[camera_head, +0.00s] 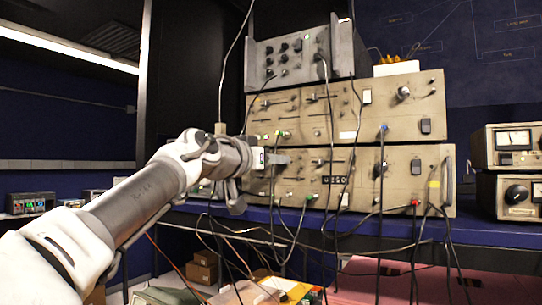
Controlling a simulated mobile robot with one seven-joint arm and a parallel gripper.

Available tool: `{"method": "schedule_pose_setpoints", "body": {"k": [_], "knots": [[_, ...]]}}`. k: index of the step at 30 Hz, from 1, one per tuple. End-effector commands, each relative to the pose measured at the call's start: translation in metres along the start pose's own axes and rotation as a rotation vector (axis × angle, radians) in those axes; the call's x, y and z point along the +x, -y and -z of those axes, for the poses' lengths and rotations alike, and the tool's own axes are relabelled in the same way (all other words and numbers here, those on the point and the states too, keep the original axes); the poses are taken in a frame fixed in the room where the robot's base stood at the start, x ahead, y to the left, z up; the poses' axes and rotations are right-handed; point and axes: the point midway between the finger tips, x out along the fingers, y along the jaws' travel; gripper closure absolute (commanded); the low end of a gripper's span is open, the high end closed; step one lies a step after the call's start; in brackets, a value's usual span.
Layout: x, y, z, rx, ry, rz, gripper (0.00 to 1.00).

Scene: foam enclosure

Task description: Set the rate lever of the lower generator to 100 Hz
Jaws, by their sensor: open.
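The lower generator (400,165) is the bottom beige unit of a stack on a blue bench. Its front carries slotted levers, knobs, sockets and cables. The lever row (318,162) runs across its upper left part. My gripper (286,159) is at the left end of that row, with its fingers close to the panel. I cannot tell whether it touches a lever. The fingers and wrist hide the left part of the panel. The scale marks are too small to read, so the rate lever's setting cannot be told.
A similar beige generator (405,106) and a grey unit (290,54) stand on top. Black cables (381,165) hang in front of the panels. Meter boxes (510,145) stand on the right of the bench (480,232). Boxes and cables lie below.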

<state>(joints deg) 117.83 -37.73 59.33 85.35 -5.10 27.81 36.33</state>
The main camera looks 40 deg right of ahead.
Motion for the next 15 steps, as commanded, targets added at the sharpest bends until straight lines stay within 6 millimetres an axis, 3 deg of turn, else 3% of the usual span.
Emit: {"method": "schedule_pose_setpoints", "body": {"k": [11, 15], "knots": [[0.0048, 0.0, 0.0, 0.0, -0.001, 0.0, 0.59], [0.0047, 0.0, 0.0, 0.0, -0.001, 0.0, 0.82]]}}
